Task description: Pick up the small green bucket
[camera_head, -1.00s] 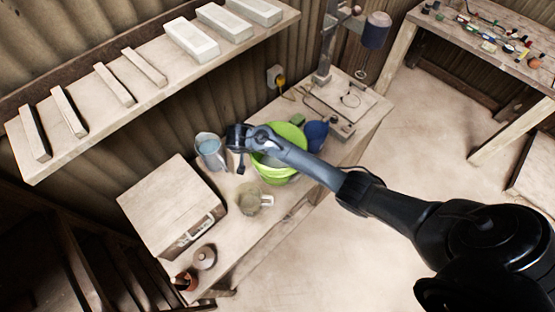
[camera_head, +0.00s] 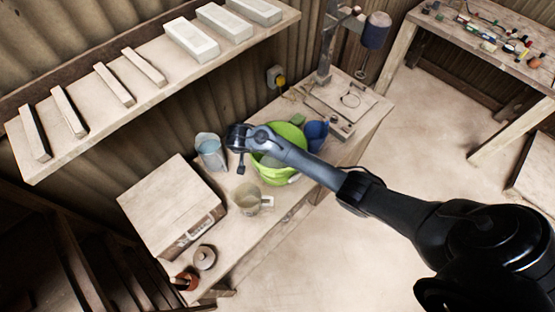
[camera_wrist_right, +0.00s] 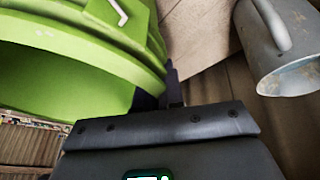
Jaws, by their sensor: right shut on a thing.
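The small green bucket (camera_head: 268,176) is on the workbench in the head view, partly hidden under my right arm. It also fills the upper left of the right wrist view (camera_wrist_right: 60,60), with its wide mouth and ridged rim showing. My right gripper (camera_head: 240,163) is at the bucket's left side. In the right wrist view its dark fingers (camera_wrist_right: 173,88) are at the rim, shut on the bucket's wall. I cannot tell whether the bucket's base touches the bench. My left gripper is not in view.
A grey metal jug (camera_head: 209,152) stands close left of my right gripper. A blue jug (camera_head: 316,135) is right of the bucket, and a beige mug (camera_head: 247,198) is in front. A wooden box (camera_head: 168,205) and drill press (camera_head: 326,60) share the bench (camera_head: 225,255).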

